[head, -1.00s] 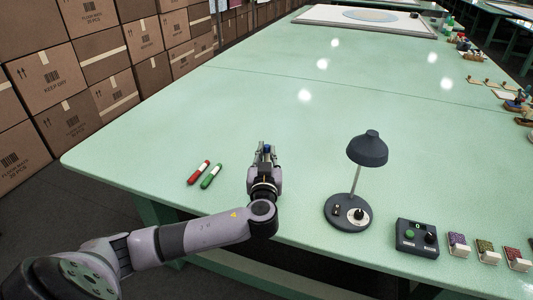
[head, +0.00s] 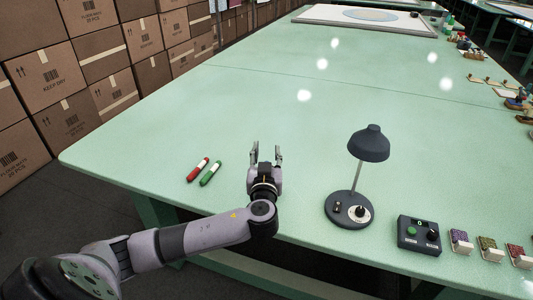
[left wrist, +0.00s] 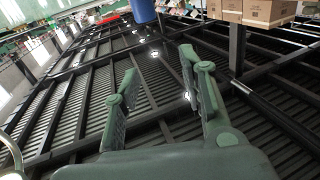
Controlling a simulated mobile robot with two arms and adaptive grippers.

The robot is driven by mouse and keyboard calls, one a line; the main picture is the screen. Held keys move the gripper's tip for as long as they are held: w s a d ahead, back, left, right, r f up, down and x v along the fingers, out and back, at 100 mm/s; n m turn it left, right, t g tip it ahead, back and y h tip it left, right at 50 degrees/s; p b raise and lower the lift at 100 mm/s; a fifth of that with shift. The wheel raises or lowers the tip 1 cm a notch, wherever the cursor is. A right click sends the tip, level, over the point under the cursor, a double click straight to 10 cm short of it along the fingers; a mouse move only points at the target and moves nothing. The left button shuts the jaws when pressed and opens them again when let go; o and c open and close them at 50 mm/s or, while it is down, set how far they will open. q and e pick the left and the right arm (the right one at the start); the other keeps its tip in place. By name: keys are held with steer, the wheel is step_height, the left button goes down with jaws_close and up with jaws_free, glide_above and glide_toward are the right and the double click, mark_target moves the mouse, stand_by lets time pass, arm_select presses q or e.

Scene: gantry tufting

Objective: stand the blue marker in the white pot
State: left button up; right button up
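My left gripper (head: 266,156) is over the table near its front edge, with its fingers spread apart and nothing visible between them. In the left wrist view its two green fingers (left wrist: 160,92) also stand apart. The blue marker cannot be made out in the head view. The white pot is not visible in either view; the gripper may hide it. My right gripper is out of view.
A red marker (head: 198,169) and a green marker (head: 210,173) lie left of the gripper on the green table (head: 330,110). A dark desk lamp (head: 369,143) stands to the right, beside a control box (head: 419,236). The table's middle is clear.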

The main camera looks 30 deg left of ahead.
arm_select(q)
steer(key=shift+s+d+f, duration=0.1)
steer(key=shift+s+d, duration=0.2)
steer(key=shift+s, duration=0.15)
steer(key=v, duration=1.1)
stand_by(0.4)
